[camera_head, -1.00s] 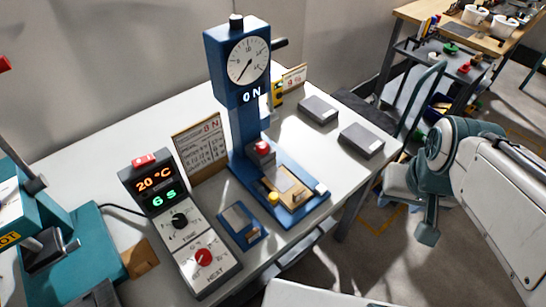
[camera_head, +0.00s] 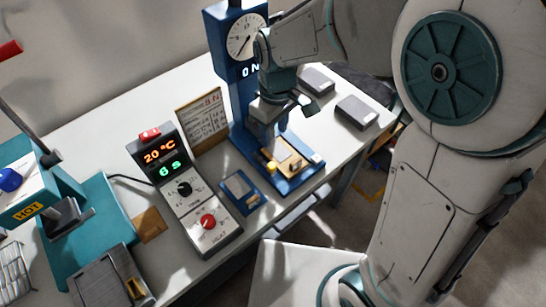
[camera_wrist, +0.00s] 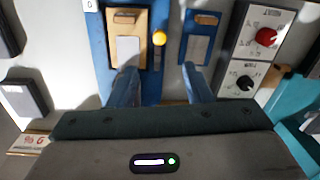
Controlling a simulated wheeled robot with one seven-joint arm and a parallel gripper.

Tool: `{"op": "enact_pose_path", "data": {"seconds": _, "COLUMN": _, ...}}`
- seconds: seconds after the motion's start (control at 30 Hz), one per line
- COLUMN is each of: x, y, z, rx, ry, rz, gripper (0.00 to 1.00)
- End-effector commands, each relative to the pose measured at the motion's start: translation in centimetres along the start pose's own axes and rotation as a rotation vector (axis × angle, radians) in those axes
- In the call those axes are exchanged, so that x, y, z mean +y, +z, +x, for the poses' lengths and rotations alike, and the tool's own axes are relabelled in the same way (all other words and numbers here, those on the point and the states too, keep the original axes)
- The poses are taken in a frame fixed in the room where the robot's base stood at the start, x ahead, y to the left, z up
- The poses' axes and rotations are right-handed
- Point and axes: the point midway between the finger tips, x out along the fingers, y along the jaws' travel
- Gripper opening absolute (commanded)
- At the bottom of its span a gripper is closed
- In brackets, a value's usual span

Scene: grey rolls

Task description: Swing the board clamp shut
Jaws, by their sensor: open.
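A tan board (camera_head: 292,160) lies on the blue base of the gauge stand; a pale grey pad on it shows in the wrist view (camera_wrist: 128,50). A yellow knob (camera_head: 271,167) sits at the board's edge, and it also shows in the wrist view (camera_wrist: 159,38). It looks like part of the board clamp, but I cannot make out the clamp's arm or its angle. My gripper (camera_head: 268,130) is over the stand's base, pointing down. Its fingers (camera_wrist: 162,82) are apart and empty, one near the board's end and one near the small blue plate.
The blue stand's column and dial (camera_head: 245,38) rise close beside my gripper. A small blue plate (camera_head: 240,188) and a control box (camera_head: 185,190) lie to the left. Two grey blocks (camera_head: 357,112) lie to the right. A teal hot machine (camera_head: 95,240) stands far left.

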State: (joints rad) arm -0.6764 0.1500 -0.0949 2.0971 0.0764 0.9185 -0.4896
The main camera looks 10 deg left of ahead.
Motion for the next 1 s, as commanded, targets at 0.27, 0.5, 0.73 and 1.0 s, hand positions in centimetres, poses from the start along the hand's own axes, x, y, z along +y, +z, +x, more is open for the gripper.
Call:
{"op": "enact_pose_path", "data": {"seconds": 0.27, "x": 0.0, "y": 0.2, "z": 4.8, "rx": -0.008, "ry": -0.002, "rz": 0.000, "gripper": 0.45}}
{"op": "enact_pose_path", "data": {"seconds": 0.5, "x": 0.0, "y": 0.1, "z": 9.7, "rx": -0.005, "ry": -0.001, "rz": 0.003, "gripper": 0.45}}
{"op": "enact_pose_path", "data": {"seconds": 0.73, "x": 0.1, "y": 0.1, "z": 12.5, "rx": -0.002, "ry": 0.000, "rz": 0.003, "gripper": 0.45}}
{"op": "enact_pose_path", "data": {"seconds": 1.0, "x": 0.1, "y": 0.1, "z": 13.4, "rx": 0.000, "ry": 0.001, "rz": 0.002, "gripper": 0.45}}
